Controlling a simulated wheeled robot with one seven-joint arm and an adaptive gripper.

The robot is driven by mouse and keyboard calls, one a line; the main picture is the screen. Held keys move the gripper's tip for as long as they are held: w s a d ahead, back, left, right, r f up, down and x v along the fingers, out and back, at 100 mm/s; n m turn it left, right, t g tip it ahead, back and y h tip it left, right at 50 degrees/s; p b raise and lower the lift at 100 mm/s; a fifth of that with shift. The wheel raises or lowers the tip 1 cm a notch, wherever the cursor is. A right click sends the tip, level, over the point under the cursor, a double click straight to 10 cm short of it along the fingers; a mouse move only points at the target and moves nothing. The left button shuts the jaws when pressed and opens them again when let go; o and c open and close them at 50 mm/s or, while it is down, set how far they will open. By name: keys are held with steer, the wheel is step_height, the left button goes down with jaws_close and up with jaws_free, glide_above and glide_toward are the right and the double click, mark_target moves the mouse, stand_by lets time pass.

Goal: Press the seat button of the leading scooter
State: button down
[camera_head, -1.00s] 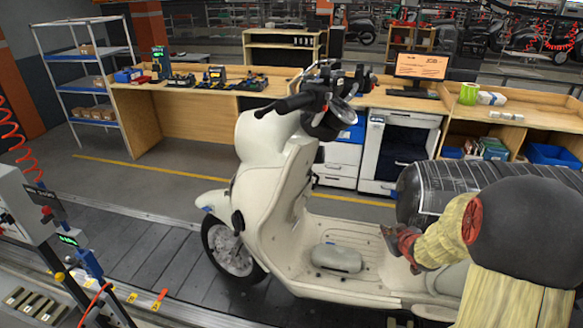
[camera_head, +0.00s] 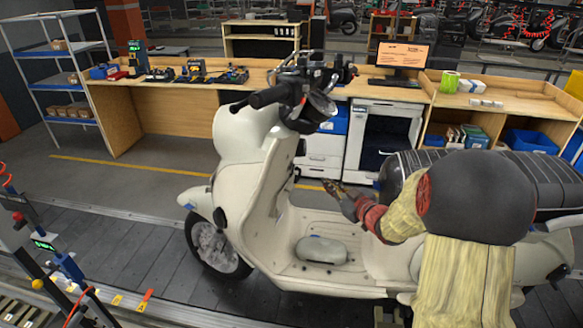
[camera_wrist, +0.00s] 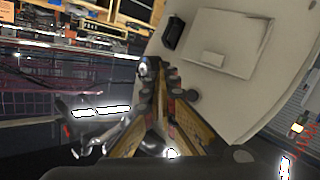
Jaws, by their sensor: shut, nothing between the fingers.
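A cream scooter (camera_head: 248,190) stands on the slat conveyor, its front wheel to the left and its black ribbed seat (camera_head: 545,180) to the right. My gripper (camera_head: 330,186) is shut and empty. It points left toward the inner side of the front shield, above the footboard. In the wrist view the gripper fingertips (camera_wrist: 153,75) lie close together beside the scooter's cream panel (camera_wrist: 235,45). I cannot tell which part is the seat button. My arm hides part of the seat.
Behind the conveyor runs a wooden workbench (camera_head: 160,105) with tools, a monitor (camera_head: 404,56) and a white cabinet (camera_head: 382,135). The handlebar (camera_head: 290,92) rises above and left of my gripper. A metal rack (camera_head: 62,85) stands far left.

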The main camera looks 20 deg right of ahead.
mark_target(290, 166)
steer(key=shift+w+a, duration=0.1)
steer(key=w+a+r, duration=0.1)
steer(key=w+a, duration=0.4)
steer(key=a, duration=0.1)
steer(key=shift+w+r+b, duration=0.35)
steer(key=shift+w+r, duration=0.05)
steer(key=shift+w+a, duration=0.1)
stand_by(1.3)
steer(key=shift+w+a, duration=0.15)
steer(key=shift+a, duration=0.05)
steer(key=shift+w+a+r, duration=0.2)
steer(key=shift+w+a, duration=0.15)
stand_by(1.0)
steer(key=shift+s+d, duration=0.1)
steer(key=shift+s+d+f, duration=0.2)
steer(key=shift+s+d, duration=0.3)
steer(key=shift+d, duration=0.05)
stand_by(0.4)
